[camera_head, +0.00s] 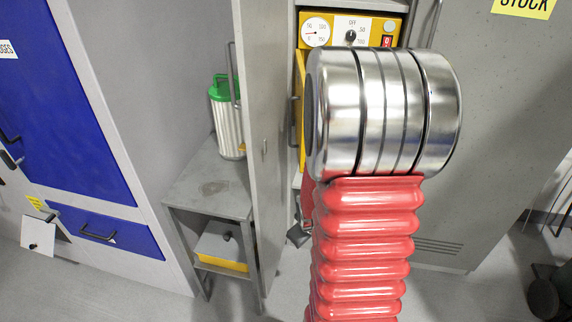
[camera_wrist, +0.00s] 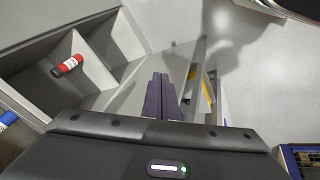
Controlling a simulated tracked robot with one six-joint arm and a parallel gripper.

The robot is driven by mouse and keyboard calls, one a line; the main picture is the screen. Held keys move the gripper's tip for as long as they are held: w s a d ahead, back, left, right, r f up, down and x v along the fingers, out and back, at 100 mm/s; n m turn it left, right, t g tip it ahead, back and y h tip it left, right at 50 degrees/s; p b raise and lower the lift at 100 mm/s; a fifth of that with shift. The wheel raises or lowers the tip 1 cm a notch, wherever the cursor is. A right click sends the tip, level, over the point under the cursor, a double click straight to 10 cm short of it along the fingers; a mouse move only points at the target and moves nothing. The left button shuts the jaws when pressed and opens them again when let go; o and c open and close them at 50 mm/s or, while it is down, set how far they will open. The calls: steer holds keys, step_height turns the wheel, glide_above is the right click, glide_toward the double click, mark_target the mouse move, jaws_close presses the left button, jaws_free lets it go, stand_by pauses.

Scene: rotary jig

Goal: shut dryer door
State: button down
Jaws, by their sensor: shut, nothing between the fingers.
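The yellow dryer (camera_head: 372,22), with a round dial, a knob and a red switch, sits in a grey cabinet in the head view. A narrow yellow upright strip (camera_head: 300,85) below its left side looks like its door seen nearly edge-on, standing out from the front. My arm hides most of the dryer's front. My gripper (camera_wrist: 160,97) shows in the wrist view with its dark fingers together and empty. A thin upright panel and a yellow strip (camera_wrist: 207,88) stand just right of the fingers; I cannot tell whether they touch. The head view does not show my gripper.
A tall grey cabinet door (camera_head: 257,140) stands open left of the dryer. Left of it is a grey side table (camera_head: 205,190) with a green-topped canister (camera_head: 228,115). A blue-fronted cabinet (camera_head: 70,110) stands far left. A red and black cylinder (camera_wrist: 67,66) lies in a compartment.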

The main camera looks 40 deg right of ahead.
steer(key=w+d+f+n+t+h, duration=0.1)
steer(key=w+d+f+n+t, duration=0.3)
steer(key=w+d+n+t, duration=0.15)
steer(key=w+a+r+n+t+h, duration=0.1)
steer(key=w+r+n+t, duration=0.2)
steer(key=r+n+t, duration=0.5)
step_height(320, 180, up, 4)
steer(key=shift+w+r+h, duration=0.1)
steer(key=shift+w+h, duration=0.1)
steer(key=shift+h, duration=0.1)
steer(key=shift+w, duration=0.1)
steer(key=x, duration=1)
steer(key=shift+s+d, duration=1.3)
steer(key=shift+d, duration=0.3)
